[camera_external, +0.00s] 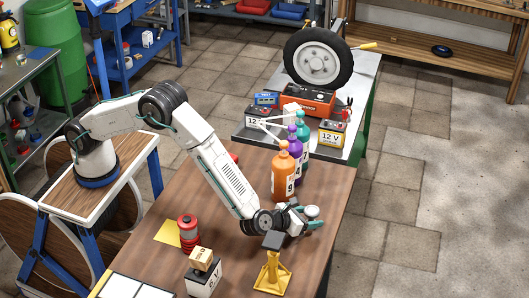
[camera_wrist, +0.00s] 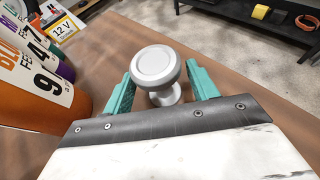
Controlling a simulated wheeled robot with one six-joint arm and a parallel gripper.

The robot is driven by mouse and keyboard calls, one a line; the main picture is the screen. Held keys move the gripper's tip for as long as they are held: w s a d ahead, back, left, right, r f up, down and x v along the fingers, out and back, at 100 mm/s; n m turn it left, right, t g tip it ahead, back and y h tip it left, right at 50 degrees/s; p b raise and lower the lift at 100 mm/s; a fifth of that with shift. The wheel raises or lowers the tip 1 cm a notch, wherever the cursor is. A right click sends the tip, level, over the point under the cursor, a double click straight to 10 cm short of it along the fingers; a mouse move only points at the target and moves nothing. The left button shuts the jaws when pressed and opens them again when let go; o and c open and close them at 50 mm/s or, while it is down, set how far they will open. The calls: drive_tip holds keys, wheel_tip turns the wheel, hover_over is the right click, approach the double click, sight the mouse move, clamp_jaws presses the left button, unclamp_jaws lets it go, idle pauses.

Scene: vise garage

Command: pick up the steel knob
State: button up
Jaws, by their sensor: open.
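The steel knob (camera_wrist: 155,68) is a pale grey round-topped knob with a narrower neck and a flared foot. It stands upright on the brown wooden table and shows small in the external view (camera_external: 312,211) near the table's right edge. My gripper (camera_wrist: 154,84) is open, with one teal finger on each side of the knob's stem. The knob's wide head sits at the level of the fingertips or above them. I cannot tell whether either finger touches it. In the external view my gripper (camera_external: 305,218) is low over the table beside the knob.
Orange (camera_external: 286,172), purple and teal numbered bottles stand close behind my gripper. A yellow stand with a dark top (camera_external: 272,272) is in front. A red jar (camera_external: 188,232) and a white box with a wooden block (camera_external: 204,280) are to the left. The table's right edge is near.

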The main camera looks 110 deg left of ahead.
drive_tip(key=shift+w+a+f, duration=0.25)
drive_tip(key=shift+w+a, duration=0.15)
drive_tip(key=shift+a, duration=0.05)
clamp_jaws()
drive_tip(key=shift+r, duration=0.1)
